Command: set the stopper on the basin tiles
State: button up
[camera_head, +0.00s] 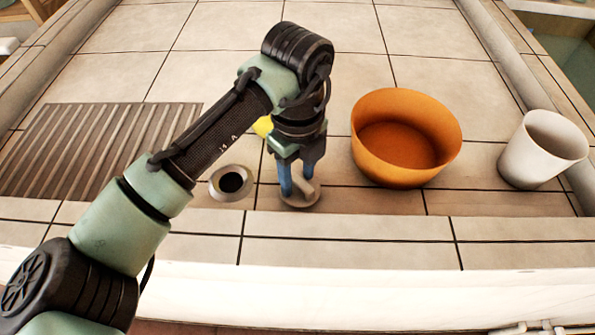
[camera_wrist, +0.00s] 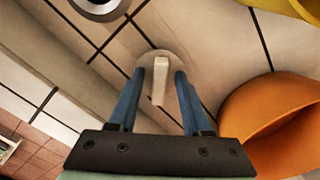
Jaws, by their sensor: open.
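The stopper (camera_head: 301,200) is a pale round disc with an upright handle bar. It appears to lie flat on the basin tiles (camera_head: 340,202), just right of the dark drain hole (camera_head: 231,182) with its metal ring. My gripper (camera_head: 297,186) is directly above the stopper, pointing down. In the wrist view its blue fingers (camera_wrist: 160,74) are apart, one on each side of the stopper's handle (camera_wrist: 160,84). A gap shows between the handle and each finger. The disc (camera_wrist: 151,59) shows on the tiles beyond the fingertips. Part of the drain ring (camera_wrist: 97,8) is at the top left.
An orange bowl (camera_head: 399,170) stands close to the right of my gripper. A white cup (camera_head: 535,160) stands farther right. A yellow thing (camera_head: 262,126) is mostly hidden behind my arm. A ribbed panel (camera_head: 90,150) lies left. A raised ledge (camera_head: 340,225) runs along the front.

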aim_at(298, 178)
jog(key=shift+r, duration=0.1)
notch_tip(298, 178, up, 12)
jog(key=p, duration=0.3)
